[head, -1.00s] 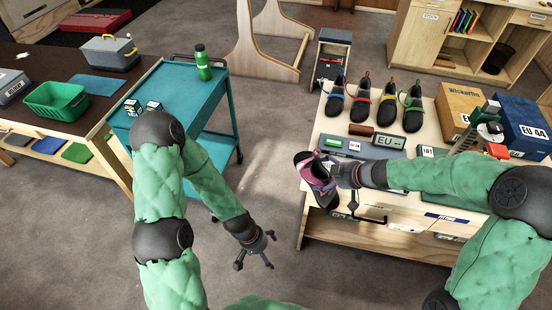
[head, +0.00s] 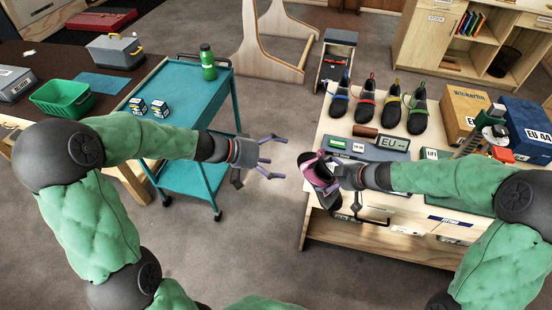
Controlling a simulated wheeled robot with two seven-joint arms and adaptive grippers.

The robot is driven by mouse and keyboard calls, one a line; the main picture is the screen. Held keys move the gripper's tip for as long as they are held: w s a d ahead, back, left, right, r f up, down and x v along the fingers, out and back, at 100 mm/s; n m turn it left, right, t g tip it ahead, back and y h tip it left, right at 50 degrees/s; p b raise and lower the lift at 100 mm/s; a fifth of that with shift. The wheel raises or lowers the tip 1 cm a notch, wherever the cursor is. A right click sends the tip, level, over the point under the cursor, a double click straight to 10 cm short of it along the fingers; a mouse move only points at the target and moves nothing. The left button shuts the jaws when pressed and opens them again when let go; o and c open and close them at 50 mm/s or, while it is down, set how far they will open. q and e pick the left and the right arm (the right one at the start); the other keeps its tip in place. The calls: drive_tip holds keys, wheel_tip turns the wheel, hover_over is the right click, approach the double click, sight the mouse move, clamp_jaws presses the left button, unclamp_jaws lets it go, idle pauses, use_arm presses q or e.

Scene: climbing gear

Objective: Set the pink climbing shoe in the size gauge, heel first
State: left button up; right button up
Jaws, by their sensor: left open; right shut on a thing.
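The pink climbing shoe (head: 318,174), dark with pink trim, is at the front left corner of the wooden bench (head: 312,215). My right gripper (head: 334,174) is shut on it from the right; its fingers partly cover the shoe. I cannot tell whether the shoe touches the bench. The size gauge (head: 365,147), a grey plate with a display reading "EU --", lies just behind the shoe on the bench. My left gripper (head: 268,157) is open and empty, left of the shoe, over the floor gap beside the teal cart.
Several dark shoes with coloured straps (head: 391,107) stand in a row behind the gauge. A brown roller-like piece (head: 365,131) lies between them. Boxes (head: 461,108) stand at the right. The teal cart (head: 190,92) holds a green bottle (head: 207,62) and small boxes (head: 159,109).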

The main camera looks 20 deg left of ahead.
sight(304, 163)
use_arm(q)
drive_tip(key=x, duration=1.2)
drive_tip(key=shift+s, duration=0.1)
drive_tip(key=c, duration=1.1)
drive_tip(key=shift+r, duration=0.1)
drive_tip(key=shift+c, duration=0.4)
use_arm(e)
drive_tip(key=o, duration=1)
use_arm(q)
drive_tip(key=shift+c, duration=0.7)
use_arm(e)
drive_tip(key=shift+o, duration=0.2)
